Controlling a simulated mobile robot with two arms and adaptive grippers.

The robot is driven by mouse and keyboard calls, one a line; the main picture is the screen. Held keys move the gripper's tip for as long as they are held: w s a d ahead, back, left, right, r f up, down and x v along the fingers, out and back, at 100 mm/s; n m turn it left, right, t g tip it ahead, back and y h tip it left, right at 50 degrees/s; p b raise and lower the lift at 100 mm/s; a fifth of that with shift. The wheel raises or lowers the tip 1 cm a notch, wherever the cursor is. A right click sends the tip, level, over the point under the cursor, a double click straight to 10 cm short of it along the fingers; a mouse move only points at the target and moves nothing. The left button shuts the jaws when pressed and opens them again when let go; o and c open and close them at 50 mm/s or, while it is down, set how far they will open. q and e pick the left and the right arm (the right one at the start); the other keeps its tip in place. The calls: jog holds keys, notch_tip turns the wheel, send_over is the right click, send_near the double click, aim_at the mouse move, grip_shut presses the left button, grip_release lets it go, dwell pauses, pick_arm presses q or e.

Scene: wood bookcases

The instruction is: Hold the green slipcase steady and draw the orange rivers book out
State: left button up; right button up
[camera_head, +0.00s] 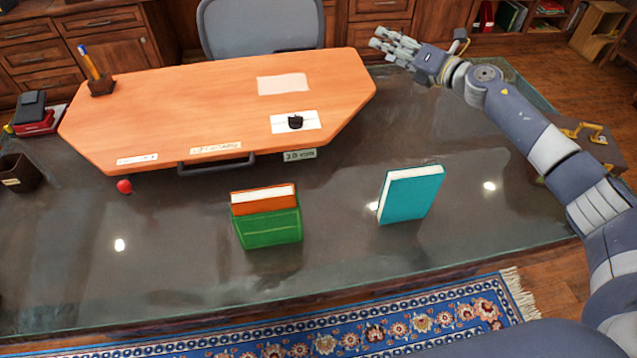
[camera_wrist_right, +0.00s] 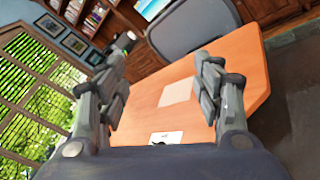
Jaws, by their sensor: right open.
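The green slipcase (camera_head: 268,228) stands upright on the dark glossy desk in the head view, near its front edge. The orange rivers book (camera_head: 264,204) sits inside it, with its orange upper part and white page edges showing above the green. My right gripper (camera_head: 378,37) is open and empty in the head view, above the far right part of the desk, well away from the slipcase. Its two spread fingers also show in the right wrist view (camera_wrist_right: 165,95), with nothing between them. My left gripper is not in view.
A teal book (camera_head: 410,194) stands right of the slipcase. A wooden board (camera_head: 220,95) with papers covers the far desk. A red ball (camera_head: 124,186) and dark cup (camera_head: 17,172) are at left. Bare desk surrounds the slipcase. A grey chair (camera_head: 262,25) stands behind.

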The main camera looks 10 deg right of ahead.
jog(key=s+a+r+n+g+y, duration=0.35)
jog(key=s+a+n, duration=0.3)
jog(key=a, duration=0.45)
jog(key=s+a+r+n+g+y, duration=0.2)
jog(key=s+a+n+g+y, duration=0.35)
jog(key=a+n, duration=0.4)
jog(key=n+g+h, duration=0.4)
jog(key=g, duration=0.2)
send_near(266, 208)
jog(key=x, duration=0.3)
jog(key=w+f+x, duration=0.1)
jog(key=x, duration=0.7)
jog(key=shift+w+d+f, duration=0.3)
jog(key=shift+f, duration=0.1)
jog(key=c, duration=1.2)
